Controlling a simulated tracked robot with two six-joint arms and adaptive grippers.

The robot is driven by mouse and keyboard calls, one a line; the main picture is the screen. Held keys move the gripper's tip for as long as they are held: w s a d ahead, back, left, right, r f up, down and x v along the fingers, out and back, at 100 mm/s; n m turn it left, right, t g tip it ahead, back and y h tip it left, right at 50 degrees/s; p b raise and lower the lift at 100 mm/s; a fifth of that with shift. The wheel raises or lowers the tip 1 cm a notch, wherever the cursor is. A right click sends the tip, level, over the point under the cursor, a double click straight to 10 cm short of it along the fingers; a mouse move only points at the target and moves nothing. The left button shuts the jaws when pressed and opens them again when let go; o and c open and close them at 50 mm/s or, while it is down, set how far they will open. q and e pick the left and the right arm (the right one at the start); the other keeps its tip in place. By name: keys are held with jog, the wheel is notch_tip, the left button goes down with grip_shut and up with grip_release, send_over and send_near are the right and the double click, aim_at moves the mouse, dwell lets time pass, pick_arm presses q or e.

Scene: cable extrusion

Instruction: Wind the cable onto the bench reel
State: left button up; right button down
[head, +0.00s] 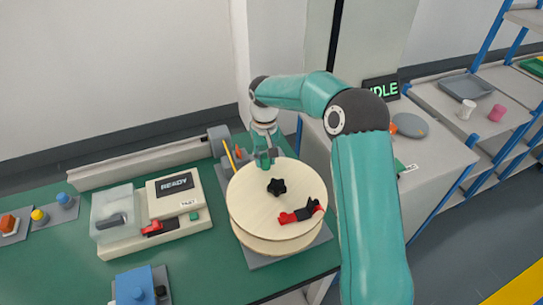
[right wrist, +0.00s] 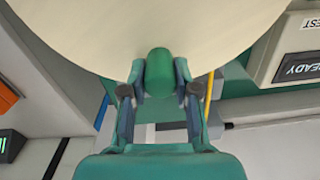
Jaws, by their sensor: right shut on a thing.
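The bench reel (head: 262,200) is a pale wooden disc pair lying flat on a grey base, with a black star knob (head: 277,186) at its middle. My right gripper (head: 264,158) is at the reel's far edge. In the right wrist view its fingers (right wrist: 160,85) are shut on a green cylindrical handle (right wrist: 160,70) beside the reel's rim (right wrist: 170,30). A yellow cable (head: 230,155) shows just left of the reel; a yellow strand (right wrist: 210,95) shows in the right wrist view. My left gripper is out of view.
A red-and-black piece (head: 300,212) lies on the reel's top. A tester reading READY (head: 174,183) stands left of the reel, with a clear-lidded box (head: 113,212) beside it. A blue block (head: 135,287) is nearer. A grey machine reading IDLE (head: 382,89) stands behind right.

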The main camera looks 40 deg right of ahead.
jog(key=shift+w+a+n, duration=0.1)
jog(key=shift+a+n, duration=0.15)
jog(key=shift+n, duration=0.05)
jog(key=c, duration=0.9)
grip_release()
jog(key=shift+a, duration=0.1)
jog(key=shift+o, duration=0.2)
notch_tip(320, 180, up, 12)
jog(key=shift+f, duration=0.1)
